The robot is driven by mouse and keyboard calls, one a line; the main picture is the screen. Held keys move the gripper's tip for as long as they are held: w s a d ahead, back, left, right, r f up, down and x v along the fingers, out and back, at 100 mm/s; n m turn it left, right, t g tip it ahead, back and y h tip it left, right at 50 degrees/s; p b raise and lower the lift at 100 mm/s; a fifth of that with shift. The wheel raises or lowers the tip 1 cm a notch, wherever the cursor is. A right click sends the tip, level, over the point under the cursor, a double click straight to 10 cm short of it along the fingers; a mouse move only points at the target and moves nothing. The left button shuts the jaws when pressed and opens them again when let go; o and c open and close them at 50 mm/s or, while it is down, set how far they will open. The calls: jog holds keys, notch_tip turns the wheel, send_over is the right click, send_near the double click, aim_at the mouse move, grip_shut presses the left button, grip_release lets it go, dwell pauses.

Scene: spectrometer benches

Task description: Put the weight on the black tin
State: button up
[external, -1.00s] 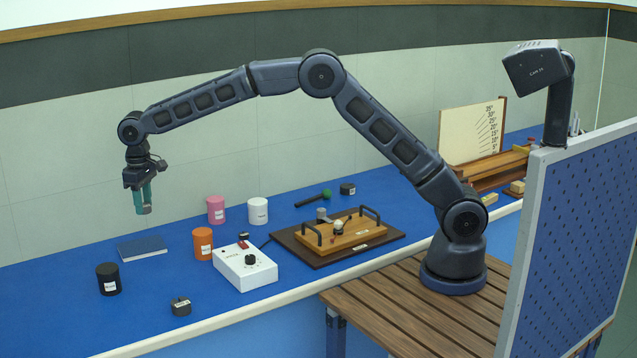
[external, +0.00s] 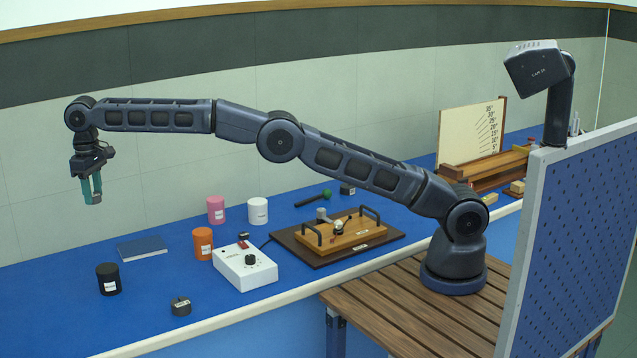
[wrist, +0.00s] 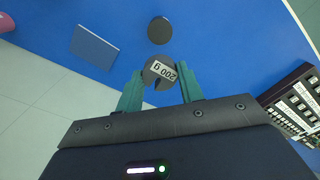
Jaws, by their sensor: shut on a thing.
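The black tin (external: 108,281) stands upright on the blue bench at the front left, with a white label. In the wrist view its round dark top (wrist: 159,30) lies just beyond my fingertips. My gripper (external: 91,190) is high above the bench, pointing down, above and slightly left of the tin in the external view. In the wrist view my gripper (wrist: 160,80) is shut on the weight (wrist: 158,72), a grey disc labelled 200 g, between the green fingers. The weight is hard to make out in the external view.
A blue book (external: 142,248) lies behind the tin. A small dark labelled block (external: 181,306) sits near the front edge. Orange (external: 203,244), pink (external: 216,210) and white (external: 258,211) tins and a white box (external: 245,268) stand to the right.

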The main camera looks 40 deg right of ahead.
aim_at(107, 268)
notch_tip(107, 268, down, 20)
jog(key=shift+r, duration=0.1)
dwell(0.5)
jog(key=o, duration=1.1)
notch_tip(107, 268, up, 12)
